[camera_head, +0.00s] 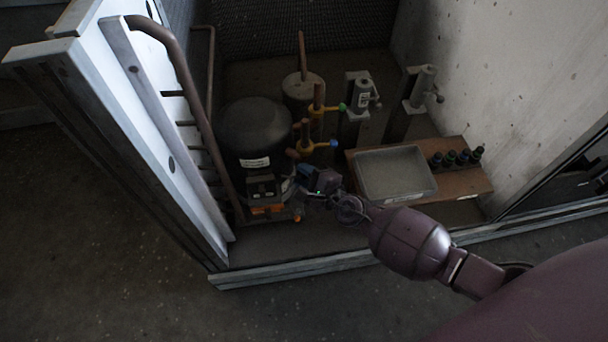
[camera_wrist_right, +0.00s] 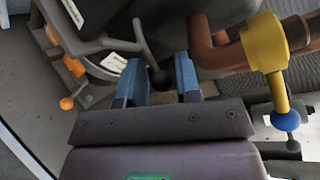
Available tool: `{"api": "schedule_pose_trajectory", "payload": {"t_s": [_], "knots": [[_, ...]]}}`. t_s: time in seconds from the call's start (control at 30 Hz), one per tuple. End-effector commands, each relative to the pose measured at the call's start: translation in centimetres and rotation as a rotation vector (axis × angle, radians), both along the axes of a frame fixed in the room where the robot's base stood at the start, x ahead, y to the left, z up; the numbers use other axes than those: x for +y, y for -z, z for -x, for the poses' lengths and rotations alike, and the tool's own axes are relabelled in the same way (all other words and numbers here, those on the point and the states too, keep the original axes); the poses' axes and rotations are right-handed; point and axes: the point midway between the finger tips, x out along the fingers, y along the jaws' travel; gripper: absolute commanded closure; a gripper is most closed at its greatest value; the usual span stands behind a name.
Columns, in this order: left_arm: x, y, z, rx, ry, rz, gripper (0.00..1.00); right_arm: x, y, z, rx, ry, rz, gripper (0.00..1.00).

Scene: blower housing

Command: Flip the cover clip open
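A black domed blower housing (camera_head: 252,125) stands in the open cabinet, with a dark boxy cover (camera_head: 262,187) low on its front. In the right wrist view, a grey bent clip lever (camera_wrist_right: 140,38) with a dark round knob (camera_wrist_right: 160,78) runs beside the dark housing. My right gripper (camera_head: 304,172) is just right of the cover in the head view. Its two blue fingers (camera_wrist_right: 160,66) are apart, one on each side of the knob, with visible gaps. The clip is too small to make out in the head view. My left gripper is not in view.
Brown pipes with yellow valves (camera_head: 316,110) stand right of the housing; one yellow valve (camera_wrist_right: 264,42) with a blue knob is close in the wrist view. A grey tray (camera_head: 395,174) lies on a brown board. A brown pipe (camera_head: 185,85) and panel border the left.

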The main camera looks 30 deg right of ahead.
Motion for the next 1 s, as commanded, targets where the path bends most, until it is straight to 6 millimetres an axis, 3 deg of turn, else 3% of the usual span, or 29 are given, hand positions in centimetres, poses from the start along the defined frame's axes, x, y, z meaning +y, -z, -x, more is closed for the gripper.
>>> {"api": "schedule_pose_trajectory", "payload": {"t_s": [0.07,0.27,0.6,1.0], "knots": [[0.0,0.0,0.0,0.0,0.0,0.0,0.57,0.0,0.0,0.0,0.0,0.0,0.0,0.72],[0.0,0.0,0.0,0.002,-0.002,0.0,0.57,0.0,0.0,0.0,0.001,-0.001,0.0,1.0],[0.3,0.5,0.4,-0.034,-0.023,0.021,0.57,-0.3,0.8,-0.1,0.006,-0.068,0.004,1.0],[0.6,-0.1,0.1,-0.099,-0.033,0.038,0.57,0.1,0.0,-0.9,-0.004,-0.175,0.001,1.0]]}}
